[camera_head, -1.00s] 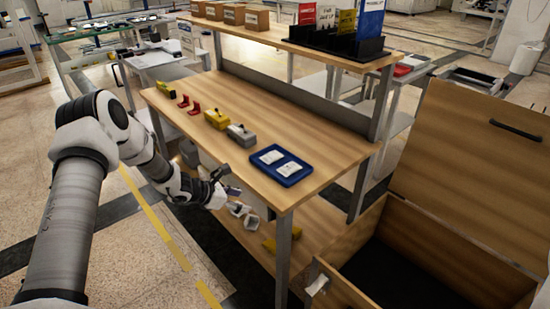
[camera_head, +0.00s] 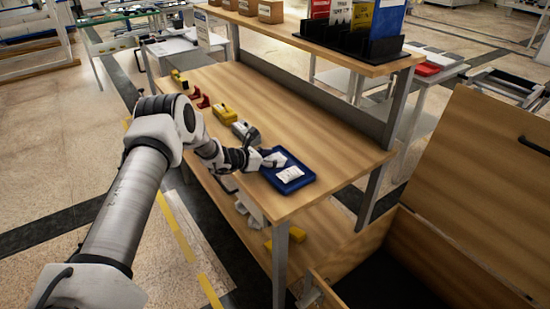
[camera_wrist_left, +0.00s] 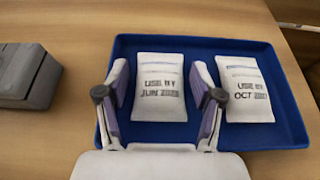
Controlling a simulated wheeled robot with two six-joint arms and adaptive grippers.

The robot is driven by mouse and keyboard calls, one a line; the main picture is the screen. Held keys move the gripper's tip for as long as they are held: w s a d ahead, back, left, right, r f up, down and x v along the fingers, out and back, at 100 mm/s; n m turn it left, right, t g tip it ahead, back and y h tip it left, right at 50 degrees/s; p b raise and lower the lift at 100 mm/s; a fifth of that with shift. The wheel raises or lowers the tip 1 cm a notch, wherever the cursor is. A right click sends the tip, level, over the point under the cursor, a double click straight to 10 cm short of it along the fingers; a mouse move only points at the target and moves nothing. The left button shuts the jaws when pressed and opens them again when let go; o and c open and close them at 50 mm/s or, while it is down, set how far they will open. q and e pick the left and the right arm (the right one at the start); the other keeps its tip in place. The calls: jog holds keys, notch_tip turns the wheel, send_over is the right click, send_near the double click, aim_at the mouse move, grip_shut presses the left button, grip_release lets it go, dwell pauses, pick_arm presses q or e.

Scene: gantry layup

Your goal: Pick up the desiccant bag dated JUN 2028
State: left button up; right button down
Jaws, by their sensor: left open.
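Two white desiccant bags lie side by side in a blue tray (camera_wrist_left: 205,48) on the wooden bench. In the left wrist view, the left bag (camera_wrist_left: 160,85) reads "USE BY JUN 2028", its last digits small. The right bag (camera_wrist_left: 247,88) reads "USE BY OCT" with a year I cannot read fully. My left gripper (camera_wrist_left: 158,97) is open, its fingers on either side of the JUN bag. I cannot tell whether they touch it. In the head view the left gripper (camera_head: 273,160) is over the tray (camera_head: 305,180) and partly hides the JUN bag; the OCT bag (camera_head: 290,173) is clear.
A grey tool (camera_head: 245,132) and a yellow one (camera_head: 223,114) stand on the bench left of the tray. A raised shelf (camera_head: 310,45) runs along the back. An open wooden chest (camera_head: 440,250) stands at right. The bench (camera_head: 330,140) behind the tray is clear.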

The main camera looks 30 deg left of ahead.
pick_arm(q)
jog(key=shift+w+d+f, duration=0.25)
jog(key=shift+w, duration=0.25)
jog(key=shift+s+a+r, duration=0.1)
jog(key=shift+s, duration=0.05)
jog(key=c, duration=0.9)
